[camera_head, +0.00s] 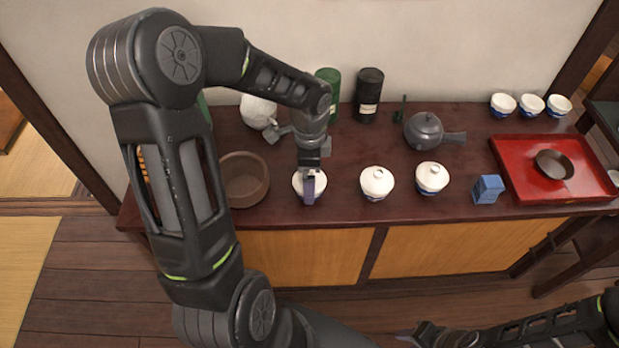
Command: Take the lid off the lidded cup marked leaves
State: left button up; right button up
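Three white lidded cups stand in a row on the dark red counter: a left one (297,184), a middle one (376,185) and a right one (431,180), which shows a blue band. The markings are too small to tell which cup has leaves. My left gripper (310,190) points down over the left cup and covers its middle and lid knob. I see its fingers edge-on, so I cannot tell whether they are apart or touching the lid. My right gripper (418,338) is low at the bottom edge, away from the counter, its opening unclear.
A brown bowl (245,194) stands close left of the left cup. A blue box (488,189) and red tray (515,185) lie to the right.

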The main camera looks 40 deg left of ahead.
pick_arm(q)
jog(key=c, duration=1.5)
jog(key=shift+o, duration=0.2)
notch_tip(320, 180, up, 10)
jog(key=shift+r, duration=0.1)
dwell(0.4)
